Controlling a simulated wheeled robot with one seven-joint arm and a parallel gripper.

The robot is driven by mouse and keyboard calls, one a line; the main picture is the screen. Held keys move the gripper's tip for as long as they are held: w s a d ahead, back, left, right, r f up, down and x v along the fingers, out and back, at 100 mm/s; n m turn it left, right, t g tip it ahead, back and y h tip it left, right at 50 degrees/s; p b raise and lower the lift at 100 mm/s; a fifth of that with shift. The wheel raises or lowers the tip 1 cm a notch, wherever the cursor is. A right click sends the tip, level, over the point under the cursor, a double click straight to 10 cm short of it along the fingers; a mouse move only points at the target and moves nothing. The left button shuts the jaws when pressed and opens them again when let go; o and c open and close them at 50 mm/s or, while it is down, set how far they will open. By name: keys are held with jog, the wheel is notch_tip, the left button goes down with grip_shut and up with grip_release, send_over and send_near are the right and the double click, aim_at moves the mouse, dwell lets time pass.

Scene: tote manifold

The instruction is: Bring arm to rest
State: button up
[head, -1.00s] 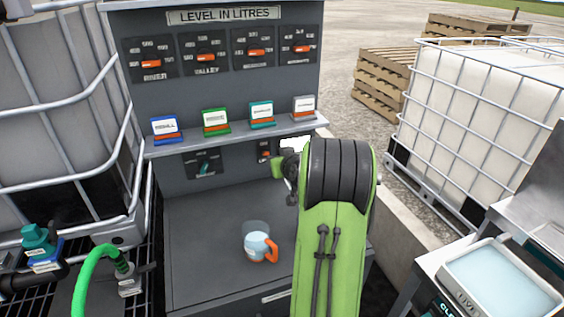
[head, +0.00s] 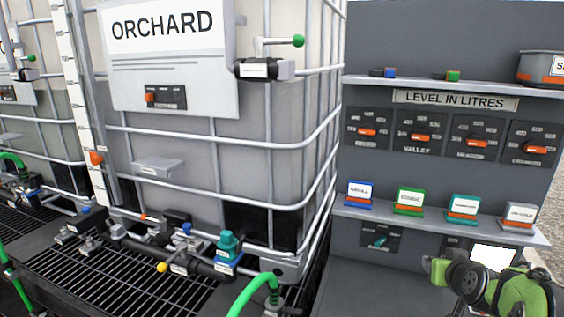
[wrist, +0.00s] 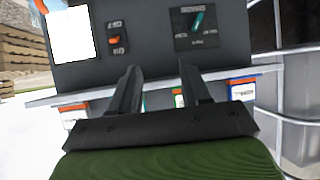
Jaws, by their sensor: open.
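My green arm shows at the lower right of the head view, folded in front of the grey cabinet; its fingers are not clear there. In the wrist view my gripper (wrist: 160,85) has two dark fingers standing apart, with nothing held between them. Beyond the fingers is the grey panel (wrist: 150,60) with a teal switch (wrist: 197,22) and an orange switch (wrist: 115,40). The picture from the wrist is upside down compared with the head view.
A caged tank marked ORCHARD (head: 165,25) fills the left and middle, with valves and a green hose (head: 255,290) below. The cabinet's shelf (head: 440,226) holds blue, green, teal and grey label stands. Level dials (head: 420,135) sit above them.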

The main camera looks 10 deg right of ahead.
jog(key=s+a+r+n+g+y+p, duration=0.15)
jog(key=s+a, duration=0.25)
jog(key=a, duration=0.6)
jog(key=s+a+r+n+g+y, duration=0.1)
jog(key=s+a+r+y, duration=0.15)
jog(key=a, duration=0.75)
jog(key=s+a+g, duration=0.1)
jog(key=s+a, duration=0.3)
jog(key=s, duration=0.4)
jog(key=s+a+f+n+g+p, duration=0.1)
jog(key=s+a, duration=0.3)
jog(key=s, duration=0.5)
jog(key=shift+a+g, duration=0.15)
jog(key=shift+g, duration=0.3)
jog(key=shift+n, duration=0.25)
